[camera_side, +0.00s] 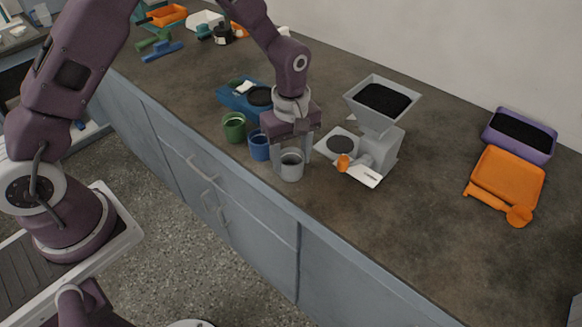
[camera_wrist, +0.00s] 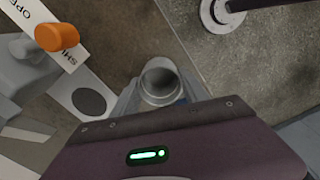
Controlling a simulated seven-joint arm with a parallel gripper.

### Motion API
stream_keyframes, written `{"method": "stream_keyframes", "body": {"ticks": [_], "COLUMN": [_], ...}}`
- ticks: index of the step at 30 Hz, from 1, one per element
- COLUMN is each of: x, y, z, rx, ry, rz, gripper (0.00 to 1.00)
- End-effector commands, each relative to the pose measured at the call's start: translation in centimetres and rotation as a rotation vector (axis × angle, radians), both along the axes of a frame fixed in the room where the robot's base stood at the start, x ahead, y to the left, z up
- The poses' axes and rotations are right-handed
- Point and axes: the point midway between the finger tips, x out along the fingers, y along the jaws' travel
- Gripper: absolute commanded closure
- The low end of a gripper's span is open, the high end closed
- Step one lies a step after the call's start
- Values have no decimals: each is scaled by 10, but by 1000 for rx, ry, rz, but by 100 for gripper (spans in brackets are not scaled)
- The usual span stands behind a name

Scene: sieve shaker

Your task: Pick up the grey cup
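The grey cup (camera_side: 291,172) stands upright on the counter near its front edge, in the side view. It also shows from above in the wrist view (camera_wrist: 160,84), with its round opening facing the camera. My gripper (camera_side: 289,158) points down over the cup, with its fingers spread to either side of it. In the wrist view the grey fingers flank the cup, and the gripper body hides their upper parts. The gripper looks open; whether a finger touches the cup is not clear.
A blue cup (camera_side: 259,146) and a green cup (camera_side: 235,128) stand just left of my gripper. A grey hopper machine (camera_side: 386,143) with an orange knob (camera_side: 343,163) stands close on the right. An orange tray (camera_side: 508,178) lies farther right.

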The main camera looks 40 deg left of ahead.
Motion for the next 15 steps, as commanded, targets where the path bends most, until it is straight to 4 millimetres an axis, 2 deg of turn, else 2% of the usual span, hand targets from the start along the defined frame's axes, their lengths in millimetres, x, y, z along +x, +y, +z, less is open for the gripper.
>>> {"method": "stream_keyframes", "body": {"ticks": [1, 6, 12, 15], "x": [0, 0, 0, 1], "y": [0, 0, 0, 0], "z": [0, 0, 2, 17], "rx": [0, 0, 0, 0], "ry": [0, 0, -1, -4], "rz": [0, 0, 0, 0], "gripper": [60, 91, 91, 91]}}
